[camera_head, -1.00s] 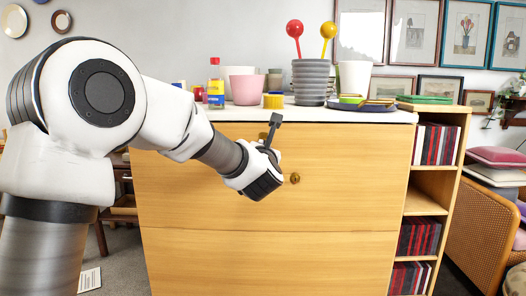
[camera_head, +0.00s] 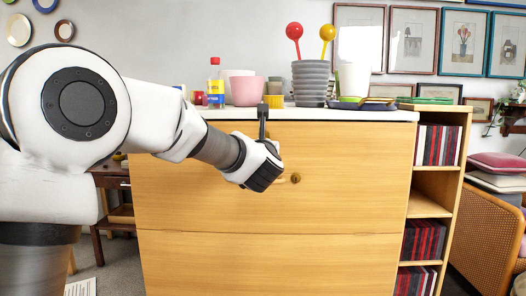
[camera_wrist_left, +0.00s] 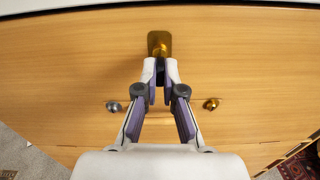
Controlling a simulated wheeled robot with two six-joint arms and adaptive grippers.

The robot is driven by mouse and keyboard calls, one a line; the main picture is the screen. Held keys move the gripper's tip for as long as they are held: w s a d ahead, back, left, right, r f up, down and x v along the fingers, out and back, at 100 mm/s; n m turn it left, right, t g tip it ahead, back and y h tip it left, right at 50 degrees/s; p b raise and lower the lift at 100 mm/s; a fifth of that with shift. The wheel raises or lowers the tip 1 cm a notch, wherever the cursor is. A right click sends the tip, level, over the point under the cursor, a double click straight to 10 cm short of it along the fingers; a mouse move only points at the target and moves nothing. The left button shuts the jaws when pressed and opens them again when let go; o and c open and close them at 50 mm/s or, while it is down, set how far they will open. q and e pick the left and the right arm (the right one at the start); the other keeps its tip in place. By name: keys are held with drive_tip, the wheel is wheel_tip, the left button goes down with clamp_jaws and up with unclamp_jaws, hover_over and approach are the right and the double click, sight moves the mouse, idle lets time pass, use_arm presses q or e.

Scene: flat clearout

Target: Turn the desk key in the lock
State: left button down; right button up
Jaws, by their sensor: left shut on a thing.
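The wooden front of the desk (camera_head: 340,215) faces me. In the left wrist view a brass lock plate (camera_wrist_left: 159,38) is fixed to it. The small key (camera_wrist_left: 160,57), golden where it shows, is at the plate. My left gripper (camera_wrist_left: 160,72) is shut on the key, and its fingertips hide much of it. In the head view my left gripper (camera_head: 277,166) is close to the front, and its hand hides the lock and key. I cannot tell the key's exact angle. My right gripper is not in view.
A brass knob (camera_head: 295,178) is just right of the hand, and a silver knob (camera_wrist_left: 114,107) shows in the wrist view. The white top (camera_head: 225,113) carries pots (camera_head: 308,83), a bottle (camera_head: 215,84) and dishes. An open shelf (camera_head: 430,172) stands at the right.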

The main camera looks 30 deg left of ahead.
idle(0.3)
use_arm(q)
drive_tip(key=shift+f+n+b, duration=0.2)
drive_tip(key=shift+n+b, duration=0.3)
drive_tip(key=shift+b, duration=0.45)
drive_tip(key=c, duration=1.2)
unclamp_jaws()
drive_tip(key=shift+r+p, duration=0.15)
drive_tip(key=shift+p, duration=0.15)
drive_tip(key=shift+r, duration=0.15)
wheel_tip(320, 180, up, 10)
drive_tip(key=shift+f, duration=0.1)
